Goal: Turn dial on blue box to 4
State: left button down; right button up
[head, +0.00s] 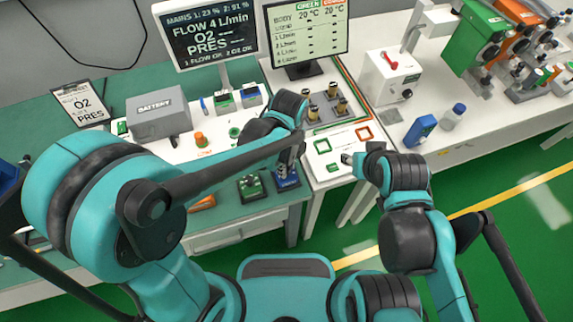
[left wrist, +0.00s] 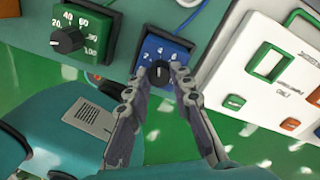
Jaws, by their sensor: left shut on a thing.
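The blue box (head: 287,183) stands at the front edge of the teal worktop, and it also shows in the left wrist view (left wrist: 150,45). Its black dial (left wrist: 158,74) is on the face with white markings. My left gripper (left wrist: 160,70) has its two fingertips on either side of the dial, shut on it. In the head view the left gripper (head: 289,165) is over the blue box and hides part of it. The dial's setting is too small to read. My right gripper (head: 348,158) is over the white panel, away from the box.
A green box (head: 250,187) with a similar black dial (left wrist: 67,40) stands just left of the blue box. A white panel (head: 320,172) with green and red frames lies to the right. A screen (head: 207,32) behind reads "FLOW 4 L/min".

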pick_arm(q)
jog(key=c, duration=1.3)
grip_release()
jog(key=r, duration=1.2)
jog(key=shift+w+d, duration=0.1)
jog(key=shift+w, duration=0.1)
jog(key=s+a+n+t, duration=0.1)
jog(key=a+n+t, duration=0.1)
jog(key=a+n, duration=0.4)
jog(key=s+a+n+t, duration=0.2)
jog(key=a+n, duration=0.4)
jog(key=n, duration=0.5)
jog(key=s+a+f+n+t, duration=0.1)
jog(key=a+n+t, duration=0.2)
jog(key=a+n, duration=0.3)
jog(key=shift+s+a+f+n+t+b, duration=0.1)
jog(key=shift+a+n+t+b, duration=0.05)
jog(key=shift+n, duration=0.5)
jog(key=shift+s+a+n+t+b, duration=0.1)
jog(key=shift+a+n+t+b, duration=0.05)
jog(key=shift+n, duration=0.5)
